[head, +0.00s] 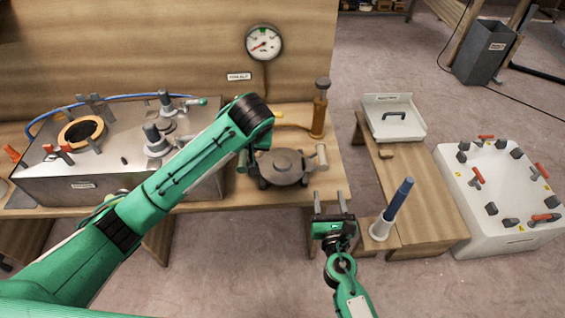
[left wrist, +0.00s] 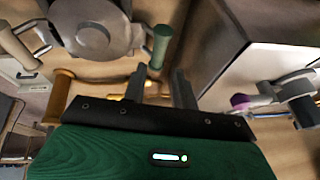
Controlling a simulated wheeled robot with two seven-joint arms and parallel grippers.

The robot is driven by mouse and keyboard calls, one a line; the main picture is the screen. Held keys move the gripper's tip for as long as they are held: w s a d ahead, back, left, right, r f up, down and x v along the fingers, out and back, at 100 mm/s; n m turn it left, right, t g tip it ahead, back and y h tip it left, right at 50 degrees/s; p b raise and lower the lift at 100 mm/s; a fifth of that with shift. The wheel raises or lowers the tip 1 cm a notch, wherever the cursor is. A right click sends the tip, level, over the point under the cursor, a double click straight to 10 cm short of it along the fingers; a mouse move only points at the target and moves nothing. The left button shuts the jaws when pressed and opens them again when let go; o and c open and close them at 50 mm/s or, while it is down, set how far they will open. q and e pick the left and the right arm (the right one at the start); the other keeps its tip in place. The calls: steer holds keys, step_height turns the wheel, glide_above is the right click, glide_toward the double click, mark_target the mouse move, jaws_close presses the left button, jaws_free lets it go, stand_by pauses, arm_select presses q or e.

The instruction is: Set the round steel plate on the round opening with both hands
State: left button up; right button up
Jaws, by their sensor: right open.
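The round steel plate (head: 282,167) lies on the bench right of the steel box, with a green grip (head: 243,161) on its left and a pale grip (head: 320,157) on its right. The round opening (head: 82,131), rimmed in orange, is in the box top. My left gripper is hidden behind its wrist in the head view. In the left wrist view its fingers (left wrist: 158,80) are apart and empty, near the plate's green grip (left wrist: 160,46); the plate (left wrist: 98,28) shows beyond. My right gripper (head: 330,192) is open and empty, in front of the bench, short of the pale grip.
The steel box (head: 120,185) carries valves, clamps and a blue hose. An amber hand pump (head: 320,112) stands behind the plate. A gauge (head: 264,43) is on the back panel. A low bench (head: 430,190) with a blue-handled tool (head: 398,200) and a white hatch box (head: 510,235) stand right.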

mark_target(243, 158)
arm_select(q)
steer(key=x, duration=1.3)
steer(key=shift+a+f, duration=0.1)
steer(key=shift+f, duration=0.15)
arm_select(e)
steer(key=w, duration=0.9)
steer(key=w+a, duration=0.1)
steer(key=w, duration=0.3)
steer(key=shift+w, duration=0.25)
arm_select(q)
jaws_close()
arm_select(e)
steer(key=c, duration=0.6)
jaws_close()
arm_select(q)
steer(key=shift+w+r, duration=0.2)
steer(key=shift+r, duration=0.05)
arm_select(e)
steer(key=shift+r, duration=0.2)
